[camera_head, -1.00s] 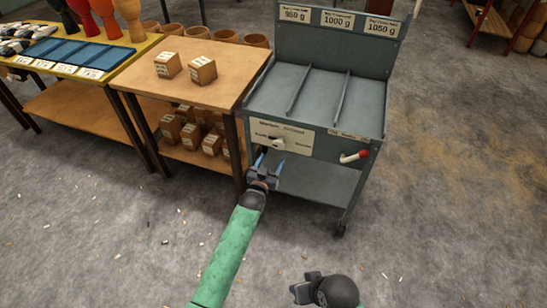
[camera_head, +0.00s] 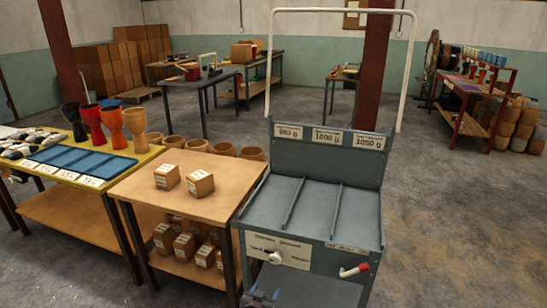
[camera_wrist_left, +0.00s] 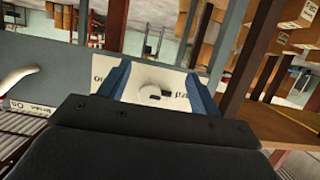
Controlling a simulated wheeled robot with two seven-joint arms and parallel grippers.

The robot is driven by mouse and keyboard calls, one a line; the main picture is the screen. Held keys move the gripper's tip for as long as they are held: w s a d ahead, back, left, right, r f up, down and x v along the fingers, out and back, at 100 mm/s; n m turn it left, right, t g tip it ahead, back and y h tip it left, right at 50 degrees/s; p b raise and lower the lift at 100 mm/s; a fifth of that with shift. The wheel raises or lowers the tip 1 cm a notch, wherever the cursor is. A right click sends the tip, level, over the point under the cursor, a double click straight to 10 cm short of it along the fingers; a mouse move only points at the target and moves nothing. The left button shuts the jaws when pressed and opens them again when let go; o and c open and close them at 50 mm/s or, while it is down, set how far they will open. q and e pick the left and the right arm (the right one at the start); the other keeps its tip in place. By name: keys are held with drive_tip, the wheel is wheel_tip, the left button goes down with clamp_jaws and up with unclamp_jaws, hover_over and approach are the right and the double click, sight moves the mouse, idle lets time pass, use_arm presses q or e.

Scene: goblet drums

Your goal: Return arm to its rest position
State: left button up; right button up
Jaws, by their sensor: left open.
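My left gripper (camera_head: 262,297) shows at the bottom edge of the head view, in front of the grey cart (camera_head: 305,205). In the left wrist view its two blue fingers (camera_wrist_left: 157,72) are spread apart with nothing held between them. Beyond them is the cart's white labelled panel (camera_head: 290,252) with a round knob (camera_wrist_left: 150,92), which lies between the fingers in that picture. I cannot tell whether the fingers touch the panel. The rest of my left arm is out of the head view. My right gripper is not in view.
A wooden table (camera_head: 225,175) with two small boxes stands left of the cart. Farther left, a yellow table (camera_head: 150,152) carries goblet drums (camera_head: 92,122). Open floor (camera_head: 450,220) lies to the right.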

use_arm(q)
drive_tip(key=s+a+r+g+y+p, duration=0.1)
drive_tip(key=s+a+r+g, duration=0.25)
drive_tip(key=s, duration=0.55)
drive_tip(key=s+a+r+g+y+p, duration=0.1)
drive_tip(key=s+a+r+g, duration=0.1)
drive_tip(key=s+r, duration=0.5)
drive_tip(key=s+a+r+g, duration=0.3)
drive_tip(key=s, duration=0.8)
drive_tip(key=s+a+f+g+p, duration=0.1)
drive_tip(key=s, duration=0.7)
drive_tip(key=s+a+f+n+g+p, duration=0.1)
drive_tip(key=s+g, duration=0.1)
drive_tip(key=s, duration=0.7)
drive_tip(key=shift+s+a+f+y+p, duration=0.2)
drive_tip(key=shift+a+f+y+p, duration=0.1)
drive_tip(key=shift+f+p, duration=0.1)
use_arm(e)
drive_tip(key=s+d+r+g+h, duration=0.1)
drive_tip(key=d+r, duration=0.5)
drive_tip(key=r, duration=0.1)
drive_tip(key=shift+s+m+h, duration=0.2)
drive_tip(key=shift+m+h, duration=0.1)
